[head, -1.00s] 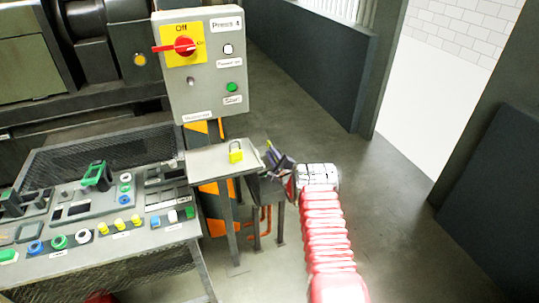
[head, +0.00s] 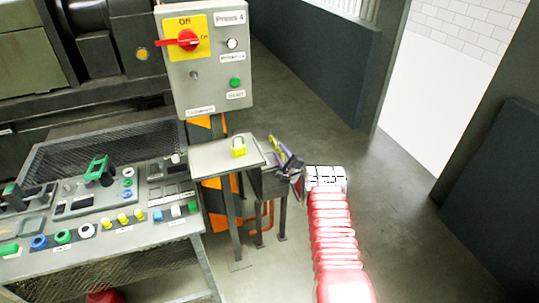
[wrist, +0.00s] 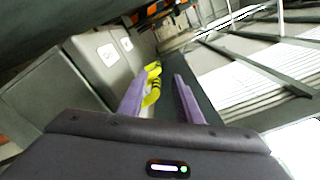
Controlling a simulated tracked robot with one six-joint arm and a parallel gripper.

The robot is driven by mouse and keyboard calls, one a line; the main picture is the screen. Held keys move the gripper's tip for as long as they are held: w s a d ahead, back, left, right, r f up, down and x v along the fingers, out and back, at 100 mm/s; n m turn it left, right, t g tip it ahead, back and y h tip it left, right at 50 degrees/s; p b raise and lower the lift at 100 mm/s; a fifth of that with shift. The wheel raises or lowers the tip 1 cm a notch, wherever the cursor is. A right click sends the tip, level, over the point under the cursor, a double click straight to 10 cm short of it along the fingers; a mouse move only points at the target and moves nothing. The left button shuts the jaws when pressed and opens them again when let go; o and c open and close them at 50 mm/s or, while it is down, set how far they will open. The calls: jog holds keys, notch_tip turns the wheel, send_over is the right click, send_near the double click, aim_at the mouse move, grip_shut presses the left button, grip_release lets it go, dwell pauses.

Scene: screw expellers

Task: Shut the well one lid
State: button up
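My gripper (head: 280,147) is beside the right edge of the small grey shelf under the Press 4 panel. In the wrist view its two purple fingers (wrist: 160,95) stand apart. A yellow curved piece (wrist: 153,85) shows beside the inner side of the left finger; I cannot tell whether they touch. A dark grey box (head: 268,182) stands on legs below my gripper, partly hidden by it. Grey panels with white labels (wrist: 107,54) show left of the fingers in the wrist view. I cannot make out which part is the well one lid or how it stands.
A yellow padlock (head: 239,150) lies on the grey shelf (head: 215,157). The Press 4 panel (head: 207,75) with a red switch is above it. A button console (head: 100,215) stands at left. Open floor (head: 400,215) lies to the right, with dark low walls behind.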

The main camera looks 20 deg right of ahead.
jog(key=d, duration=0.4)
jog(key=shift+s+d, duration=0.15)
jog(key=shift+d, duration=0.1)
jog(key=a, duration=0.3)
jog(key=shift+s+f, duration=0.1)
jog(key=shift+f, duration=0.05)
jog(key=shift+s+a, duration=0.35)
jog(key=shift+s, duration=0.3)
jog(key=s, duration=1.4)
jog(key=shift+a+r, duration=0.15)
jog(key=shift+r, duration=0.2)
dwell(0.4)
jog(key=s, duration=1.4)
jog(key=shift+w+r, duration=0.1)
